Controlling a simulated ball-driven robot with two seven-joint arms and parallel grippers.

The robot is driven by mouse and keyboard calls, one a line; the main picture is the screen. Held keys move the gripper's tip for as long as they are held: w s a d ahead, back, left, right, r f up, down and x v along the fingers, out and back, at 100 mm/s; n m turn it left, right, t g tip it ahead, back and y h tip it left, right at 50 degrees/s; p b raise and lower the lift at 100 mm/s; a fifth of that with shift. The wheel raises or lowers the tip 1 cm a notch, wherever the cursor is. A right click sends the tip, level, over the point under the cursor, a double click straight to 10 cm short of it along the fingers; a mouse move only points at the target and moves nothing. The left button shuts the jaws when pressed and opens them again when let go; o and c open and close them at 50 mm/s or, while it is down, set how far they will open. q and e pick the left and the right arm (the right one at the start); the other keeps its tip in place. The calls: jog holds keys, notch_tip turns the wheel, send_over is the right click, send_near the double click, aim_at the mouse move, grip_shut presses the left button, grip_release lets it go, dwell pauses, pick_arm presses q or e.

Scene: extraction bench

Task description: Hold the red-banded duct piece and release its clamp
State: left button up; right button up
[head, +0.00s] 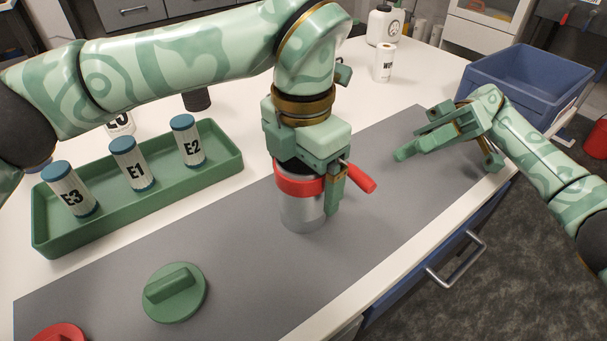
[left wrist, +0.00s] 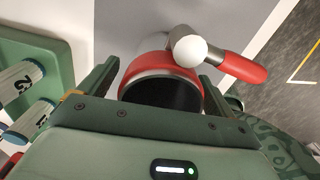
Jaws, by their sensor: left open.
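The duct piece (head: 303,212) is an upright grey cylinder with a red band (head: 297,186) on the grey mat. Its red clamp lever (head: 359,177) sticks out to the right. My left gripper (head: 308,190) is above it, open, with a finger on either side. In the left wrist view the red band (left wrist: 146,72), the red lever (left wrist: 240,68) and a white knob (left wrist: 190,51) show between and beyond the fingers. Whether the fingers touch the piece cannot be told. My right gripper (head: 408,143) is apart from it, to the right above the mat; its opening is unclear.
A green tray (head: 50,237) with canisters E3, E1 and E2 stands at left. A green handled lid (head: 190,303) and a red object (head: 60,333) lie at the mat's front left. A blue crate (head: 535,85) stands back right. Mat (head: 390,215) right of the piece is clear.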

pick_arm(q)
jog(key=shift+f, duration=0.35)
jog(key=c, duration=1.2)
